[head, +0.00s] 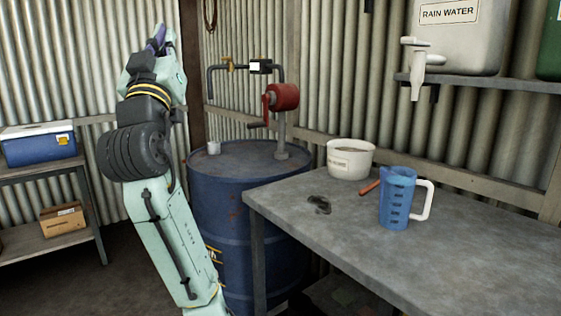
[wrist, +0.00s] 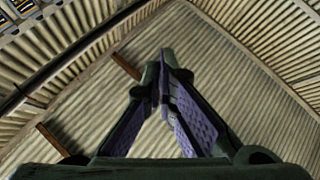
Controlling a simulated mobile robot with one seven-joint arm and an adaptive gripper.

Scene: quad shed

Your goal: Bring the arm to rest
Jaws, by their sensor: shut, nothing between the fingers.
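My arm stands raised at the left of the head view, in front of the corrugated wall and left of the blue drum. My gripper (head: 160,40) is at its top, pointing up. In the wrist view my gripper (wrist: 165,65) shows its two purple-padded fingers meeting near the tips, shut with nothing between them. The gripper touches nothing that I can see.
A blue drum (head: 230,205) with a red hand pump (head: 284,97) stands right of my arm. A grey table (head: 470,250) holds a blue jug (head: 397,198) and a white tub (head: 349,160). A shelf (head: 40,172) at left bears a blue cooler (head: 40,146).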

